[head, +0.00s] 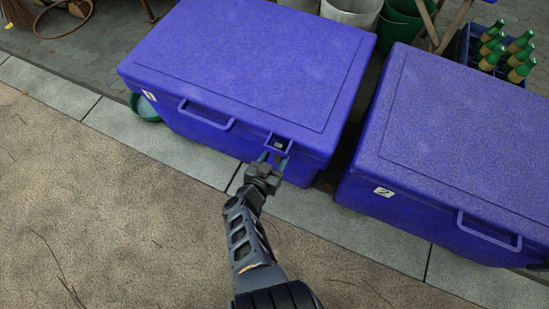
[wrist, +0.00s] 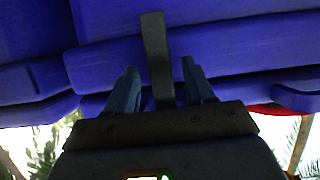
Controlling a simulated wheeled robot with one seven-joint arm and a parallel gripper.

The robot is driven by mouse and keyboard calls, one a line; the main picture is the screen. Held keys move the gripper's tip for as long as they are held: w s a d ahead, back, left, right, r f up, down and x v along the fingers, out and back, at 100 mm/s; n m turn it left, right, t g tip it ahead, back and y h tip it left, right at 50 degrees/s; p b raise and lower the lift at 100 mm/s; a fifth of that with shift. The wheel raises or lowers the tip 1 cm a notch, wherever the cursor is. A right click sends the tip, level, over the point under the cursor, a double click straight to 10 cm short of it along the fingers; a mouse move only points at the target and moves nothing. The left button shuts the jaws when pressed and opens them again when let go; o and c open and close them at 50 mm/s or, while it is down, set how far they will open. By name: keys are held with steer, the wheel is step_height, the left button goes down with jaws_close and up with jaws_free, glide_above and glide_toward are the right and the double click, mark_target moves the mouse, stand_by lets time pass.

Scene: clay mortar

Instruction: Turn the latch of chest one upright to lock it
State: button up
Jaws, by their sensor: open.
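Chest one (head: 235,70) is a blue lidded box with a white label (head: 150,96) reading 1 on its front; the lid is down. A small blue frame (head: 269,146) juts from its front edge, with a small grey part inside. My gripper (head: 275,158) is open right at this frame. In the wrist view, my gripper (wrist: 160,64) has its fingers on both sides of a dark grey bar (wrist: 155,45), which appears to be the latch. The bar runs lengthwise between the fingers and beyond their tips, with gaps on both sides. Its exact tilt against the chest cannot be told.
A second blue chest (head: 465,130), labelled 2, stands close on the right, with a narrow gap between. A bottle crate (head: 503,60) and buckets (head: 352,10) are behind. A green round dish (head: 146,107) is at chest one's left end. The ground in front is clear.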

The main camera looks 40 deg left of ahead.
steer(key=p+v, duration=0.5)
steer(key=v, duration=0.2)
steer(key=shift+s+p, duration=0.35)
steer(key=shift+p, duration=0.05)
steer(key=shift+d+r, duration=0.1)
steer(key=shift+d, duration=0.05)
